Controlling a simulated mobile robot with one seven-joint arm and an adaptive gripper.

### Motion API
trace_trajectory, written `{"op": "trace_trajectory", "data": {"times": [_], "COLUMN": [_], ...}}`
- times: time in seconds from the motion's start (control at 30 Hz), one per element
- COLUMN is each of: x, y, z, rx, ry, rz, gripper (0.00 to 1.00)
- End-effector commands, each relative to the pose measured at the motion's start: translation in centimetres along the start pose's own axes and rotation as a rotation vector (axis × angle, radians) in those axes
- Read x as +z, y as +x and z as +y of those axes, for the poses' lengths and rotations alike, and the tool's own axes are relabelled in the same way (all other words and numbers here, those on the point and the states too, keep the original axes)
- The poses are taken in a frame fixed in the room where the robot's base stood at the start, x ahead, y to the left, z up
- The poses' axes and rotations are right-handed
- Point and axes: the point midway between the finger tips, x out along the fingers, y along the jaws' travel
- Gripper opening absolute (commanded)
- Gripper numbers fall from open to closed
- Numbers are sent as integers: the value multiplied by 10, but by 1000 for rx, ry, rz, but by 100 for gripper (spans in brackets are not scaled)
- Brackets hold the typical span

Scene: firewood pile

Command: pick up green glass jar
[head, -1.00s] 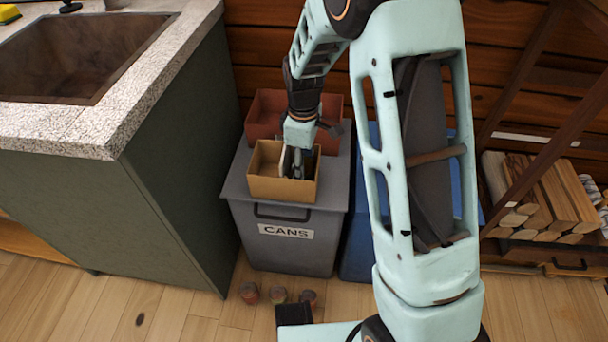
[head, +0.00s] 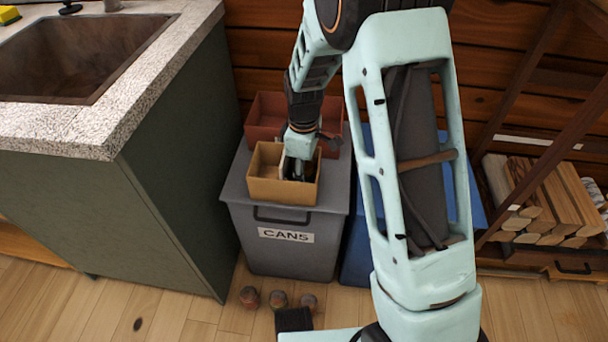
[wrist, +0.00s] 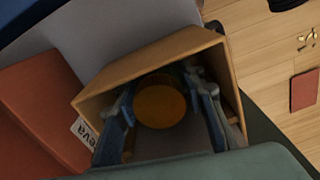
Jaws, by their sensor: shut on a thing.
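My gripper (head: 300,170) reaches down into a tan open box (head: 278,192) on the lid of the grey cans bin. In the wrist view its two fingers stand on either side of a round amber-brown top (wrist: 160,104), which I take to be the jar's lid. The gripper is shut on this thing, inside the tan box (wrist: 150,68). The jar's green glass body is hidden below its top. In the head view the jar is hidden by the gripper and box walls.
A reddish box (head: 268,112) stands behind the tan one on the grey bin (head: 285,243). A blue bin (head: 358,245) is to the right, a counter with a sink (head: 85,60) to the left. Several firewood logs (head: 550,205) lie at the right.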

Motion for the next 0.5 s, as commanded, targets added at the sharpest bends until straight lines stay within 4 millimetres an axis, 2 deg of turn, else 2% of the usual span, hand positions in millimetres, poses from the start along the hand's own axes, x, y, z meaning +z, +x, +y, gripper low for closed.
{"op": "trace_trajectory", "data": {"times": [0.17,0.5], "x": [0,-1], "y": [-22,-113], "z": [1,1], "rx": [3,5], "ry": [0,0], "rz": [2,4], "gripper": [9,9]}}
